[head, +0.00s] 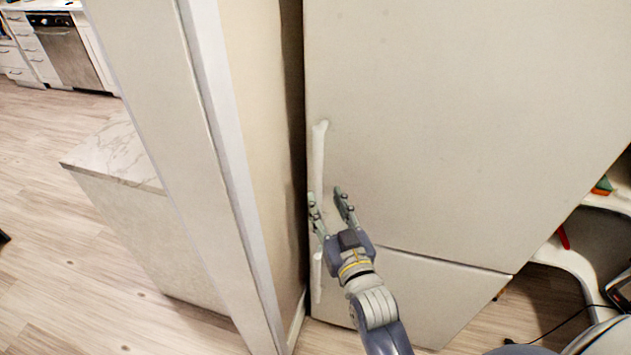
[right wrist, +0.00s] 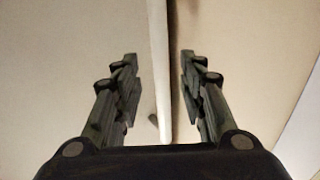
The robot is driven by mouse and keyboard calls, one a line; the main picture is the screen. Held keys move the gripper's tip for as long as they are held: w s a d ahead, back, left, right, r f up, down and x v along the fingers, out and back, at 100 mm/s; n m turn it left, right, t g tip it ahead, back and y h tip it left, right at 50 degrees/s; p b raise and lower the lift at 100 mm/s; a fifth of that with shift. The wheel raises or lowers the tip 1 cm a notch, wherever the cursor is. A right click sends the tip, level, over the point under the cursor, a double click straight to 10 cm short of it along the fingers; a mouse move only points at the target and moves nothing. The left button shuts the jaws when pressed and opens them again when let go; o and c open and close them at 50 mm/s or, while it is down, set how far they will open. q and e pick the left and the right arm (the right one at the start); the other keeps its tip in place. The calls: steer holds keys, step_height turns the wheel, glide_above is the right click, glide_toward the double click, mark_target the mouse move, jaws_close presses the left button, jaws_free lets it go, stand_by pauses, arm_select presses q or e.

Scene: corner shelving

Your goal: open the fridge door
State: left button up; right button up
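The fridge door (head: 450,120) is a large off-white panel and stands closed. Its long white vertical handle (head: 319,152) runs along the left edge. My right gripper (head: 327,196) is open at the lower part of this handle. In the right wrist view the handle (right wrist: 159,70) runs between the two spread fingers of my right gripper (right wrist: 159,78), with gaps on both sides. How deep the handle sits between the fingers is hard to tell. The gripper hides a lower part of the handle in the head view. My left gripper is not in view.
A wall end (head: 165,120) stands close left of the fridge. A lower door panel (head: 430,290) lies under the fridge door. White curved shelving (head: 575,262) stands at the right. Open wood floor (head: 45,220) and a marble-topped counter (head: 118,155) are beyond the wall.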

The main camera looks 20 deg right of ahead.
mark_target(319, 188)
steer(key=w+p, duration=0.1)
steer(key=w, duration=0.5)
steer(key=shift+w, duration=0.3)
jaws_close()
